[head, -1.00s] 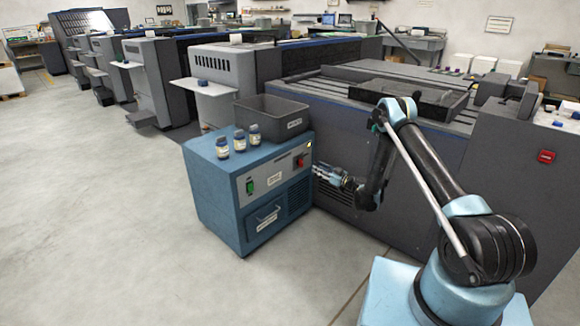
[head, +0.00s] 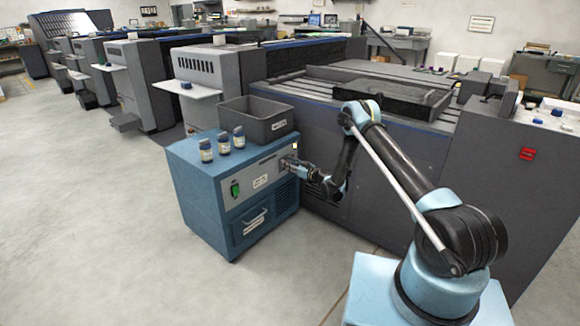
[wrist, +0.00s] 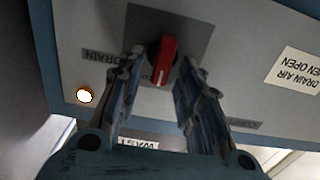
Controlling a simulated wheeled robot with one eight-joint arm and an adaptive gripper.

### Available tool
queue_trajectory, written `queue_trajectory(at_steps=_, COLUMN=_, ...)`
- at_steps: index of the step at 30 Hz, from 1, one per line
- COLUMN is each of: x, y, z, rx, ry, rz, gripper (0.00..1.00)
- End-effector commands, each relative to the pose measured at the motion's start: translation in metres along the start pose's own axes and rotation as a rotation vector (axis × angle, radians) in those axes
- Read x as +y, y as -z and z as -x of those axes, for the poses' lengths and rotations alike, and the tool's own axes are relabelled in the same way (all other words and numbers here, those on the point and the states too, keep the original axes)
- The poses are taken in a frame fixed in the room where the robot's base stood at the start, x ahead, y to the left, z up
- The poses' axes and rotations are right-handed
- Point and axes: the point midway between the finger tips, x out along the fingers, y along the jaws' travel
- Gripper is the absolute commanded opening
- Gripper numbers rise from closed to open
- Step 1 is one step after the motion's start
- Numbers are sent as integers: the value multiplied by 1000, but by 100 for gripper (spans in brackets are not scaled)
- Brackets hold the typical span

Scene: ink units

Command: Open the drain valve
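The drain valve is a red handle (wrist: 165,58) with a white line, on a dark square plate on the front panel of the blue unit (head: 213,217). In the wrist view the handle stands nearly upright, tilted slightly. My gripper (wrist: 161,62) is open, with one finger on each side of the handle. Gaps show between the fingers and the handle. In the head view my gripper (head: 292,164) is at the panel's upper right and hides the handle.
A lit lamp (wrist: 84,96) and an upside-down "DRAIN" label (wrist: 101,55) are beside the valve. A green switch (head: 235,189) is on the panel's left. A grey bin (head: 251,124) and small bottles (head: 223,143) stand on the unit. A large grey machine stands close on the right.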

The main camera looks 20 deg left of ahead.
Motion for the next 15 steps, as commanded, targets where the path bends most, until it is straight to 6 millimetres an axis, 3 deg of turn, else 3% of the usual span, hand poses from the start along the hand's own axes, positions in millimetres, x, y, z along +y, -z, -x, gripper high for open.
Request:
queue_trajectory(at_steps=4, x=0, y=0, z=0, rx=0, ry=0, rz=0, gripper=31)
queue_trajectory(at_steps=8, x=0, y=0, z=0, rx=0, ry=1, rz=0, gripper=2)
queue_trajectory(at_steps=12, x=-1, y=0, z=0, rx=0, ry=1, rz=0, gripper=0)
queue_trajectory(at_steps=13, x=7, y=0, z=10, rx=0, ry=-5, rz=0, gripper=0)
queue_trajectory(at_steps=15, x=2, y=0, z=4, rx=0, ry=-1, rz=-1, gripper=0)
